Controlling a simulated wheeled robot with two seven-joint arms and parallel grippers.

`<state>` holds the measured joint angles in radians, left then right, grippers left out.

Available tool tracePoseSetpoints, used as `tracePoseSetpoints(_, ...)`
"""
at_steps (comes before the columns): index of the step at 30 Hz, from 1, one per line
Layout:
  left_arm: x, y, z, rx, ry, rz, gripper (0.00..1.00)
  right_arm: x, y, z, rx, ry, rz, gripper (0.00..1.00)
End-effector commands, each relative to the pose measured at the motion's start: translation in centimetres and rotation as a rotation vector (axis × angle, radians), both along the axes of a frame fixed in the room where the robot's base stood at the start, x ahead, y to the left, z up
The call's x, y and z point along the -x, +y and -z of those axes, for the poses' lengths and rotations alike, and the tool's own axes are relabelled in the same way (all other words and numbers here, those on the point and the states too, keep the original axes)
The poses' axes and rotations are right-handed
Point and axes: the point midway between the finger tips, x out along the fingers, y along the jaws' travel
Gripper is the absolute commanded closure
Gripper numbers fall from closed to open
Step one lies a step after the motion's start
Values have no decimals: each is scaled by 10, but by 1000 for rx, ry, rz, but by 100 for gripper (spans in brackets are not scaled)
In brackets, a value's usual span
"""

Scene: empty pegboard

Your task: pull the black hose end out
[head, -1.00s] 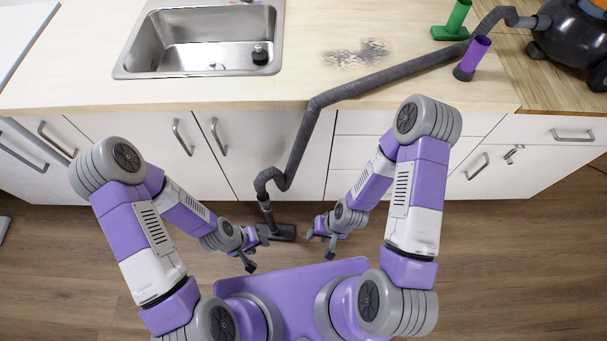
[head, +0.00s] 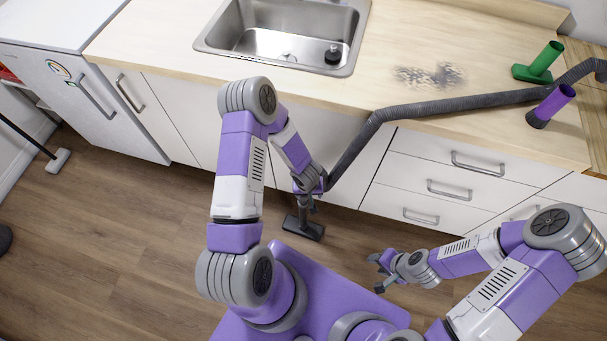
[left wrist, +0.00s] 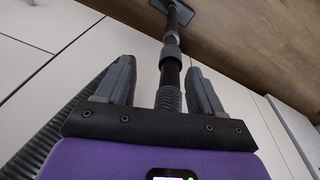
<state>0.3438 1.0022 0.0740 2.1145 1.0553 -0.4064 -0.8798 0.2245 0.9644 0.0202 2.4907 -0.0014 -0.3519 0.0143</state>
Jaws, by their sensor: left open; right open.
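The grey-black ribbed hose (head: 352,150) hangs over the counter's front edge. Its lower end is partly hidden by my left arm. In the left wrist view the ribbed hose end (left wrist: 168,97) meets a dark wand tube (left wrist: 170,74) through a grey collar. The flat floor head (head: 303,228) rests on the floor. My left gripper (head: 313,184) is at the hose's lower part. In the left wrist view its open fingers (left wrist: 163,82) stand on either side of the hose end, with gaps visible. My right gripper (head: 380,272) is open and empty, right of the floor head.
The cabinet fronts and drawers (head: 455,165) stand just behind the hose. On the counter (head: 400,40) are a sink (head: 285,40), a dark stain (head: 430,75), a green tube (head: 540,62) and a purple tube (head: 550,105).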

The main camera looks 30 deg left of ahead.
Motion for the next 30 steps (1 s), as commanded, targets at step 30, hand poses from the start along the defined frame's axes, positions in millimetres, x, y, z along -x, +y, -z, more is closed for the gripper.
tracePoseSetpoints(30,-44,51,57,13,123,-238,33,0,0,13,0,0,1,57)
